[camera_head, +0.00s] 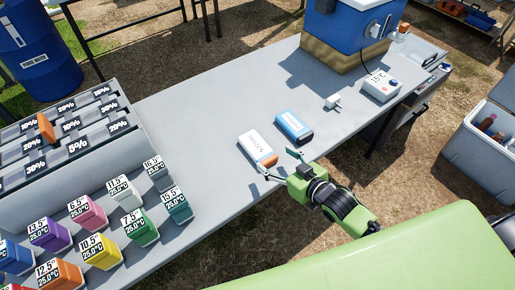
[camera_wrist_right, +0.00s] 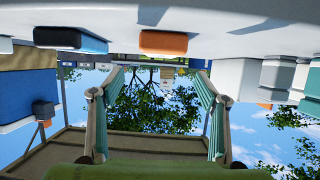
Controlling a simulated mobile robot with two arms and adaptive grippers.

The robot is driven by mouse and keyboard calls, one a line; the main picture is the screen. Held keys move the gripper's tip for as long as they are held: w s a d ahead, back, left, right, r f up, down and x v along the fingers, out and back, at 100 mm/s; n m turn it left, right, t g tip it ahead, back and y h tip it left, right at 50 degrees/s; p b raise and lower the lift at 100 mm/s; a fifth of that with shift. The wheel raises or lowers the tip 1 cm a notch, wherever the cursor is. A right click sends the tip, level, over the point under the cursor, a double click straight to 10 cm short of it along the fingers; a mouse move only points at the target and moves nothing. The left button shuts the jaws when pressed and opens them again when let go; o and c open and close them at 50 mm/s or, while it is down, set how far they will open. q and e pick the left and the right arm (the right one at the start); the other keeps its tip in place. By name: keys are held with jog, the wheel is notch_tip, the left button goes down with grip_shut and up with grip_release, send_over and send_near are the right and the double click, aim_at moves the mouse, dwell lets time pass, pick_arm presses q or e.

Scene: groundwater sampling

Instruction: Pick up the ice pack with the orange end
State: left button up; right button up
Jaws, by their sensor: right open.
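The ice pack with the orange end (camera_head: 255,145) lies flat on the grey table, white on top, its orange end facing my right gripper. In the right wrist view, which is upside down, its orange end (camera_wrist_right: 163,43) shows between and beyond the fingers. My right gripper (camera_head: 279,164) is open and empty at the table's near edge, its fingers pointing at the orange end, apart from it as far as I can tell. A second ice pack, blue and black (camera_head: 294,127), lies to its right; its end also shows in the right wrist view (camera_wrist_right: 70,40). My left gripper is not in view.
A small plug-like white item (camera_head: 333,102) and a white device reading 15°C (camera_head: 382,89) stand further right, near a blue box (camera_head: 345,25). Several coloured labelled blocks (camera_head: 101,251) and a labelled rack (camera_head: 70,140) are at left. The table between is clear.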

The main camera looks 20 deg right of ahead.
aim_at(259, 148)
jog(key=x, duration=0.5)
jog(key=shift+w+a+f, duration=0.1)
jog(key=shift+w+f, duration=0.1)
jog(key=shift+w, duration=0.1)
jog(key=shift+x, duration=2.9)
jog(key=shift+s+a+f, duration=0.1)
jog(key=shift+f, duration=0.05)
jog(key=c, duration=1.4)
